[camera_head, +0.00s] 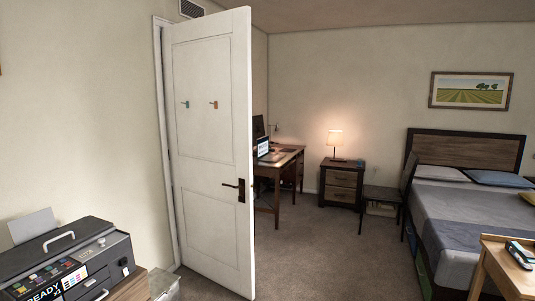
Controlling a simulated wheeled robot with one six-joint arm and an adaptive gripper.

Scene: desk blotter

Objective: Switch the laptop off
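The laptop (263,147) stands open on a wooden desk (285,160) in the far part of the room, partly behind the edge of the open door. Its screen looks bright and faces partly toward me. The keyboard and any power button are too small to tell. The left part of the desk is hidden by the door. My gripper is not in view.
A white door (212,150) stands open in front of me. A printer (68,262) is at the lower left. A nightstand (341,182) with a lit lamp (334,140), a chair (382,195) and a bed (455,205) are beyond. A small wooden table (497,262) is at lower right. Carpet (330,250) between is clear.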

